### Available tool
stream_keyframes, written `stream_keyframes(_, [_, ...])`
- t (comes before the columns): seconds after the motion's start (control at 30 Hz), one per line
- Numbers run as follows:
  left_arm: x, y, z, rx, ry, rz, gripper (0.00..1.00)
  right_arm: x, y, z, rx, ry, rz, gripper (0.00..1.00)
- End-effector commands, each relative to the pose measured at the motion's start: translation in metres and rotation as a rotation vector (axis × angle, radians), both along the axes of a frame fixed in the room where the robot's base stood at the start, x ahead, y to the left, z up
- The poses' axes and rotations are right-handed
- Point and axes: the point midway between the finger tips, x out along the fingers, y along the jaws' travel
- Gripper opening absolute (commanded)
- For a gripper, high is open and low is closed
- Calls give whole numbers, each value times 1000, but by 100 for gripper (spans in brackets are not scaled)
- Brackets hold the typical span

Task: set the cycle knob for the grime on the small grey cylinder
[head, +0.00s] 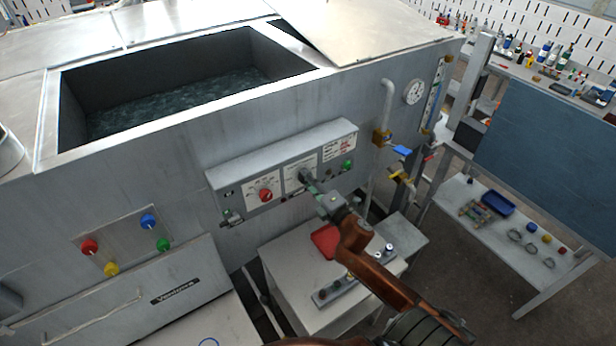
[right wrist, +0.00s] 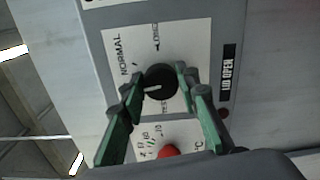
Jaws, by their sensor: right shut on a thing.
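The black cycle knob (right wrist: 160,80) sits on a white label plate of the control panel; NORMAL and TEST are readable around it. Its white pointer line aims left in the right wrist view. My right gripper (right wrist: 158,88) has its green fingers on either side of the knob and is shut on it. In the head view the right gripper (head: 311,184) reaches the panel's middle plate and partly covers the knob. A rack (head: 338,290) with small pieces stands on the table below; I cannot tell a small grey cylinder or its grime there. My left gripper is not in view.
A red knob (head: 265,195) is beside the cycle knob, and a green button (head: 348,164) is to the right. A red pad (head: 325,241) lies on the low white table (head: 290,250). Valves and pipes (head: 385,135) stand right of the panel. The open water tank (head: 180,95) is above.

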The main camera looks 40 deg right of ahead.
Motion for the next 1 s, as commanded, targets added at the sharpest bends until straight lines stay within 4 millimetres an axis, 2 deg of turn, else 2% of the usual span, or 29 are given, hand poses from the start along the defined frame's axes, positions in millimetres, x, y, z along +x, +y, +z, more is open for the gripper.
stream_keyframes(0.5, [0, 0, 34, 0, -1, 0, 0, 0, -2, -1, 457, -50, -5, 5])
stream_keyframes(1.0, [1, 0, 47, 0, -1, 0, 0, 0, -1, -4, 665, -72, -4, 5])
